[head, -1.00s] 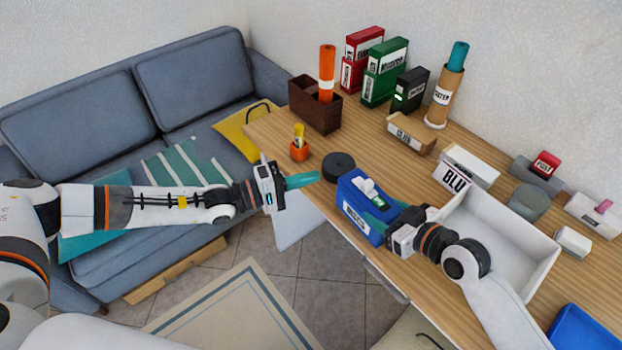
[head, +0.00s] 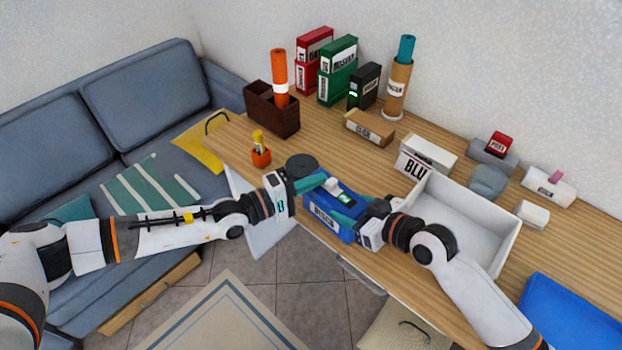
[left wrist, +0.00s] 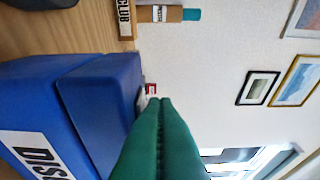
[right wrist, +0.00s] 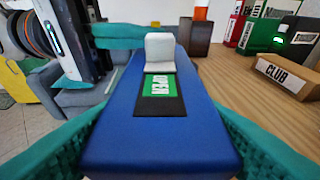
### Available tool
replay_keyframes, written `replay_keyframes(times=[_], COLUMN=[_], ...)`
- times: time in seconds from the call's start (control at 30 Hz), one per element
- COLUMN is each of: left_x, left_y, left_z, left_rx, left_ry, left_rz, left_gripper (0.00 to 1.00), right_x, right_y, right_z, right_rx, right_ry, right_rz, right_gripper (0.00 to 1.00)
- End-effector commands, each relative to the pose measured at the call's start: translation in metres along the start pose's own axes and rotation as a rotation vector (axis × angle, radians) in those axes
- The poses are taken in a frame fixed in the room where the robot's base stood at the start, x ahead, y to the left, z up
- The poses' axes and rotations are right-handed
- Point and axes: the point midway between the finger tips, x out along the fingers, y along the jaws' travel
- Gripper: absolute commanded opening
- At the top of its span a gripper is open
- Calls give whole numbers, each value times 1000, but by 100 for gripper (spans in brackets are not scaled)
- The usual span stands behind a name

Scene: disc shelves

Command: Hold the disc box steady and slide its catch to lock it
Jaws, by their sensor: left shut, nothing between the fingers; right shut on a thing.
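The blue disc box (head: 322,222) stands near the desk's front edge; its label shows in the left wrist view (left wrist: 40,152). On its top, in the right wrist view, are a white catch (right wrist: 160,50) and a green plate reading OPEN (right wrist: 160,87). My right gripper (head: 352,219) is shut on the box, with its teal fingers along both sides. My left gripper (head: 322,179) is shut and empty. Its fingertips (right wrist: 165,36) are at the far end of the box top, close behind the catch; I cannot tell whether they touch it.
A black round disc (head: 302,165) lies just behind the box. A white open tray (head: 465,225) and a BLU box (head: 425,158) stand to the right.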

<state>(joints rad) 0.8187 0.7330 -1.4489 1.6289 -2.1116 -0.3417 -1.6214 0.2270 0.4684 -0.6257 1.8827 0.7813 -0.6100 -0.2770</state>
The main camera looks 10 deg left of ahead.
Motion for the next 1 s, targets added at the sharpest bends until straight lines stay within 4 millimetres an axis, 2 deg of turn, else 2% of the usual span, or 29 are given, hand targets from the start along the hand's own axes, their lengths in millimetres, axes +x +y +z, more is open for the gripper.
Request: replay_keyframes(times=[0.07,0.3,0.43,0.8,1.0], left_x=[0,6,8,8,3], left_y=[0,1,0,-1,-1], left_z=[-1,-26,-31,-30,-8], left_rx=[-1,-4,-1,2,8], left_ry=[0,2,1,2,-1], left_rz=[0,-1,-1,-2,1], left_gripper=[0,0,0,0,0], right_x=[0,0,0,0,0], right_y=[0,0,0,0,0], right_z=[0,0,0,0,0], right_rx=[0,0,0,0,0], right_ry=[0,0,0,0,0], right_rz=[0,0,0,0,0], right_gripper=[27,27,27,27,27])
